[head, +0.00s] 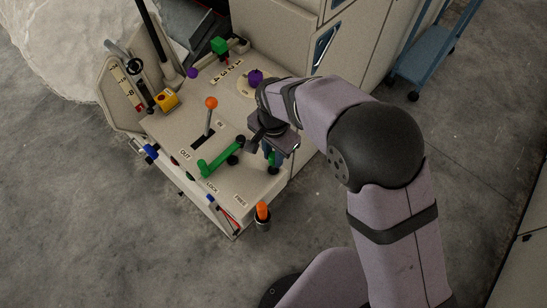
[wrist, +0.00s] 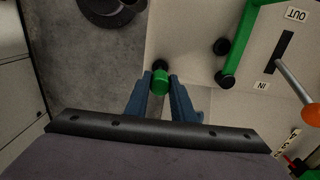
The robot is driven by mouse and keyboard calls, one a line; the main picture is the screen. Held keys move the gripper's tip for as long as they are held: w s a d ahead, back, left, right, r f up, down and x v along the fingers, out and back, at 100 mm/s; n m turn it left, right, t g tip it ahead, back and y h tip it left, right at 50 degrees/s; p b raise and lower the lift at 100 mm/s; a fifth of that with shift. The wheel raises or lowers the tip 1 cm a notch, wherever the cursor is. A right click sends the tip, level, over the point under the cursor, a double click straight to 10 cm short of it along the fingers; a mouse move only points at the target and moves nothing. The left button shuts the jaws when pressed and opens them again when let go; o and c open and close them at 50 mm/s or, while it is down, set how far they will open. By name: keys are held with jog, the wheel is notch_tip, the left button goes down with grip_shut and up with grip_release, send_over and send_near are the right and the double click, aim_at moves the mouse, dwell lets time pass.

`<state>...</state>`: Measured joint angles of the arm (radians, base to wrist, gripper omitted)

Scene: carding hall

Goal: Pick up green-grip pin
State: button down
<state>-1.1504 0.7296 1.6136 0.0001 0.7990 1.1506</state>
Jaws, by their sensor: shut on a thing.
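The green-grip pin shows in the wrist view (wrist: 160,83) as a short green cylinder with a dark end, between the two blue fingers. My gripper (wrist: 160,90) is shut on its green grip. In the head view the pin's green grip (head: 274,158) is just visible below my gripper (head: 271,150), near the right edge of the beige panel (head: 235,199). The wrist and fingers hide much of it there. I cannot tell whether the pin's lower end is seated in the panel or clear of it.
A green crank handle (head: 218,160) lies left of my gripper. An orange-knobbed lever (head: 210,104) stands in a slot marked IN and OUT. An orange-topped item (head: 262,211) is at the front corner. A purple knob (head: 255,77) is behind my gripper. Grey floor lies right of the panel.

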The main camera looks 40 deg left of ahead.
notch_tip(320, 180, up, 8)
jog(key=shift+r+b, duration=0.25)
jog(key=shift+b, duration=0.9)
jog(key=shift+r, duration=0.15)
notch_tip(320, 180, up, 8)
jog(key=p, duration=0.7)
dwell(0.6)
